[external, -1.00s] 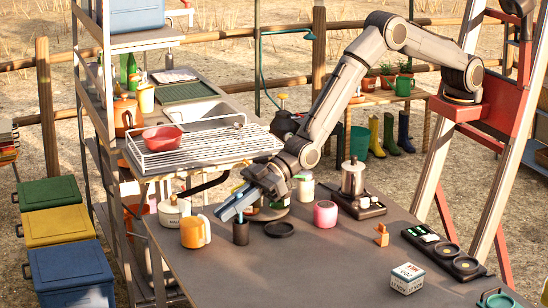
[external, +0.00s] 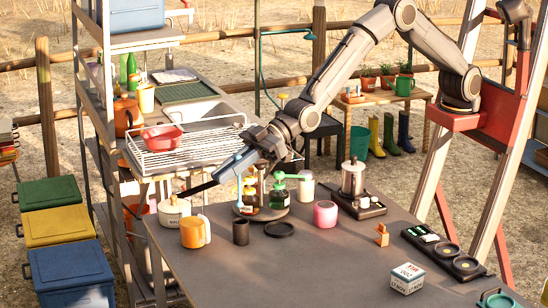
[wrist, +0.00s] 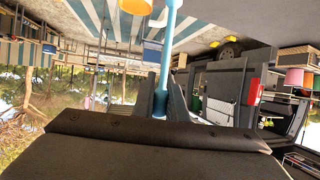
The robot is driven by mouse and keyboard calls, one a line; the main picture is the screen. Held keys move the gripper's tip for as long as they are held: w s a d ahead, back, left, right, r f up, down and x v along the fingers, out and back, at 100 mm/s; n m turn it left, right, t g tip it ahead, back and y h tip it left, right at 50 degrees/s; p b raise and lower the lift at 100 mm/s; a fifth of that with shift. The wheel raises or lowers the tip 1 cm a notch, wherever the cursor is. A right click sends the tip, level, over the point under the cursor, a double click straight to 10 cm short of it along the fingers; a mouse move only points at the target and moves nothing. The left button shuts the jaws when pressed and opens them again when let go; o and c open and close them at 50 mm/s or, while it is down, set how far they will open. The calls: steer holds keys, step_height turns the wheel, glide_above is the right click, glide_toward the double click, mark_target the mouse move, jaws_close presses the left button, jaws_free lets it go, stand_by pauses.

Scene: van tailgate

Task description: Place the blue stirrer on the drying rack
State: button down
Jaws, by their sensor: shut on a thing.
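My gripper (external: 230,170) is shut on the blue stirrer (wrist: 167,45), which stands between the two fingers in the wrist view. In the external view the stirrer (external: 239,184) is a thin light-blue stick, raised above a dark cup (external: 240,232) on the grey table. The wire drying rack (external: 218,146) lies beyond and to the left of my gripper. A red bowl (external: 161,138) sits at the rack's left end. My gripper is apart from the rack, near its front right side.
An orange mug (external: 194,232), a white lidded pot (external: 172,213), a round stand with bottles (external: 262,210) and a pink cup (external: 325,214) stand near the dark cup. A metal shelf post rises left of the rack. The table's front middle is clear.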

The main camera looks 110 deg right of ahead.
steer(key=w+d+r+p, duration=0.1)
steer(key=d+r, duration=0.2)
steer(key=d, duration=1.3)
steer(key=w+d+r+p, duration=0.1)
steer(key=d+r, duration=0.2)
steer(key=d, duration=1.2)
steer(key=s+d, duration=0.6)
steer(key=d, duration=0.5)
steer(key=s+d, duration=0.5)
steer(key=d, duration=0.6)
step_height(320, 180, down, 11)
steer(key=p, duration=0.3)
steer(key=shift+s+d, duration=0.15)
steer(key=shift+s, duration=0.1)
steer(key=c, duration=1.8)
jaws_free()
steer(key=shift+f, duration=0.1)
steer(key=shift+o, duration=0.2)
